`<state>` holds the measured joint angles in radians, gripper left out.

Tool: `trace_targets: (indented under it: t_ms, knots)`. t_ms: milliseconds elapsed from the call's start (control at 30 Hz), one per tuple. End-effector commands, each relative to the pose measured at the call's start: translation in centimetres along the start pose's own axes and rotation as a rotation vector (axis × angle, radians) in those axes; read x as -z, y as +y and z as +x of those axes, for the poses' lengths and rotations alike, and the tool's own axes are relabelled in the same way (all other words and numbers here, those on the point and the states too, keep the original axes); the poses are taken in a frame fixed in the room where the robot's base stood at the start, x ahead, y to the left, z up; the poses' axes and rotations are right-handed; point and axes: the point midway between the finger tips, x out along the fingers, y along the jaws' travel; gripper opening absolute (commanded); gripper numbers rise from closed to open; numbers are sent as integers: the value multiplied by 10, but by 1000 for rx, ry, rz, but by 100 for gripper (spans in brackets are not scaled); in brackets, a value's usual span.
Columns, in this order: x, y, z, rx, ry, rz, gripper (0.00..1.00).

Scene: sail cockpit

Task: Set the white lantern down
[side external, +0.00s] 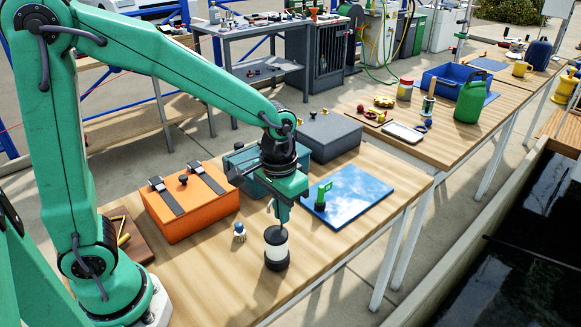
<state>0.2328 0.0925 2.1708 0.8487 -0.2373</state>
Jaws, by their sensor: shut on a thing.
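The white lantern (276,252) has a black top and a black base. It hangs upright below my gripper (279,217), over the front part of the near wooden table. My gripper points down and is shut on the lantern at its upper end. The exact contact is too small to see. I cannot tell whether the base touches the table or is slightly above it.
A blue board (362,196) with a green item (322,194) lies to the right. A small white and blue object (239,232) stands left of the lantern. An orange case (186,210) and a grey case (328,138) stand behind. The front tabletop (215,285) is clear.

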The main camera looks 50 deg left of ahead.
Motion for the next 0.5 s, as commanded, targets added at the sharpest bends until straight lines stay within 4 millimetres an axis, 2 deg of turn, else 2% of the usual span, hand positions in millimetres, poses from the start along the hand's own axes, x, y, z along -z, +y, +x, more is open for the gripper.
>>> trace_targets:
  t_ms: [467, 500]
  knots:
    - [0, 0, 6, 0, 0, 0, 0]
    - [0, 0, 5, 0, 0, 0, 13]
